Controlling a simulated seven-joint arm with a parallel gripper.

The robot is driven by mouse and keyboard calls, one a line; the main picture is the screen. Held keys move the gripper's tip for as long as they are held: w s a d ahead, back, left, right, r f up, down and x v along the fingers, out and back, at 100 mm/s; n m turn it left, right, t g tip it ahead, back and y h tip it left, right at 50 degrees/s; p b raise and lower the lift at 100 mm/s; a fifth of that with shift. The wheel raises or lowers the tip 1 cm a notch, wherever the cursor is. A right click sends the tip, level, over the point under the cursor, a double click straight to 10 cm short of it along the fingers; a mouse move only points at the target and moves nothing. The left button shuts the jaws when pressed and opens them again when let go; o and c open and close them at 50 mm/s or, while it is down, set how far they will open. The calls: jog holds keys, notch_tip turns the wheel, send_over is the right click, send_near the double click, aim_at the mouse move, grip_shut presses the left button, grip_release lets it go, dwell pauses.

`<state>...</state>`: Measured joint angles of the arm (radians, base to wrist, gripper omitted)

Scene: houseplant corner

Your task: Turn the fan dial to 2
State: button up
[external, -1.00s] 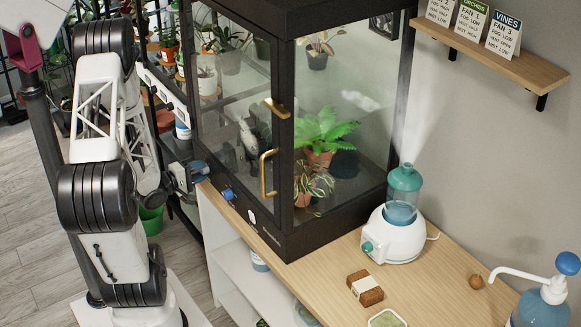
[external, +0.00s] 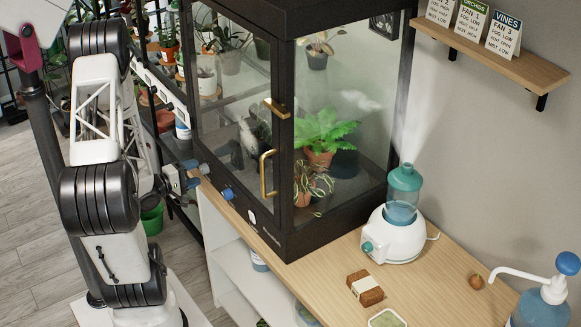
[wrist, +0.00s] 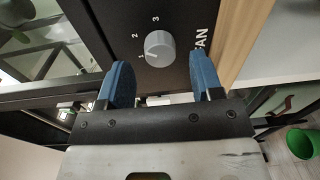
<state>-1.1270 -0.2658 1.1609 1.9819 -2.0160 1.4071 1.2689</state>
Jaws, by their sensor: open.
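The fan dial (wrist: 160,47) is a round grey knob on a black panel in the wrist view, with "FAN" printed beside it and 1, 2 and 3 around it. Its pale pointer mark appears to face the 1. My gripper (wrist: 162,74) is open, its two blue fingers on either side of the dial's near edge with gaps. I cannot tell how deep the fingertips reach. In the external view my gripper (external: 193,176) is at the lower front of the black glass cabinet (external: 275,150); the fan dial cannot be made out there.
A blue knob (external: 228,193) and a white knob (external: 252,217) sit further along the cabinet's base. A brass door handle (external: 267,174) sticks out above them. A white humidifier (external: 394,236) stands on the wooden bench. Instruction cards (external: 470,17) stand on the wall shelf.

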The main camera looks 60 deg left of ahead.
aim_at(224, 192)
jog(key=shift+s+d+r, duration=0.1)
jog(key=shift+s, duration=2.65)
jog(key=w+d+r+m+g+h, duration=0.1)
jog(key=w+d+m+g+h, duration=0.1)
jog(key=d, duration=0.4)
jog(key=w+d+r+m+g+h, duration=0.2)
jog(key=d+g+h, duration=0.1)
jog(key=d+h, duration=0.2)
jog(key=w+d+r+m+g+h, duration=0.2)
jog(key=d+g+h, duration=0.1)
jog(key=d, duration=0.5)
jog(key=shift+w+m+h, duration=0.25)
jog(key=shift+m+h, duration=0.15)
jog(key=shift+h, duration=0.3)
jog(key=s+d+r+m+g+y, duration=0.3)
jog(key=d+r+m+y, duration=0.2)
jog(key=d+r, duration=0.4)
jog(key=s+d+r+m+g+y, duration=0.3)
jog(key=d+r+m, duration=0.4)
jog(key=r, duration=1)
jog(key=shift+s+d+r+g+y, duration=0.15)
jog(key=shift+s+d+g+y, duration=0.3)
jog(key=shift+d+y, duration=1.05)
